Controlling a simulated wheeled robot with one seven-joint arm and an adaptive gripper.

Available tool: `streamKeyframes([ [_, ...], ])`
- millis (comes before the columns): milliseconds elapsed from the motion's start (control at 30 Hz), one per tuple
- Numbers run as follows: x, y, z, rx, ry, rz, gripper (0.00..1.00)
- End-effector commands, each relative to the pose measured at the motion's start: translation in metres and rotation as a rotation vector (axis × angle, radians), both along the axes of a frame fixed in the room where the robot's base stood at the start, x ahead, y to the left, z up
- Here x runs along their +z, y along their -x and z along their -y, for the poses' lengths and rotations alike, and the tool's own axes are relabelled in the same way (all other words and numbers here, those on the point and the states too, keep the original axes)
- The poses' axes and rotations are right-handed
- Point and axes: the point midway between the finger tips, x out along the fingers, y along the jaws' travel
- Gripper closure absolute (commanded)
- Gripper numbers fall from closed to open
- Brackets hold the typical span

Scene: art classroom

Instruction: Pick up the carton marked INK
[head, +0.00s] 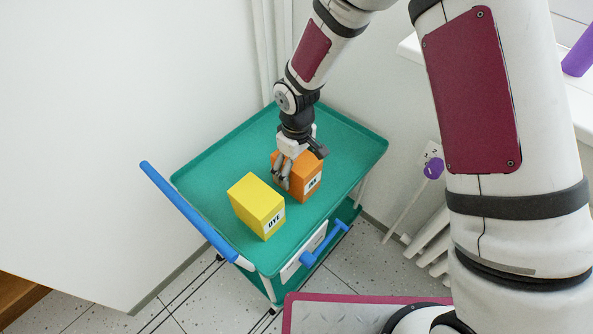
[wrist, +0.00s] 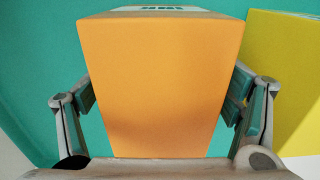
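The orange carton (head: 300,186) with a partly hidden label stands on the teal top of a cart, right of a yellow carton (head: 257,206) marked DYE. In the wrist view the orange carton (wrist: 160,80) fills the middle, with the upside-down INK label at its top edge. My gripper (head: 288,175) reaches down to the orange carton and hides part of it. In the wrist view my gripper's (wrist: 160,105) two fingers flank the carton, their pads right at its sides. Whether they press on it I cannot tell. The yellow carton (wrist: 285,75) shows at the right.
The teal cart (head: 225,165) has a raised rim and a blue handle (head: 188,212) at its left. A white wall (head: 120,110) stands behind and left. A pole with a purple part (head: 433,168) stands right of the cart. The tray is clear around the two cartons.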

Motion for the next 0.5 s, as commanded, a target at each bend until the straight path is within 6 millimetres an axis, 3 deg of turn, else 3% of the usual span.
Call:
streamKeyframes([
  [33, 0.0001, 0.0001, -0.0001, 0.000, 0.000, 0.000, 0.32],
  [267, 0.0001, 0.0001, -0.0001, 0.000, 0.000, 0.000, 0.84],
  [500, 0.0016, -0.0004, -0.0002, 0.000, -0.001, 0.001, 0.86],
])
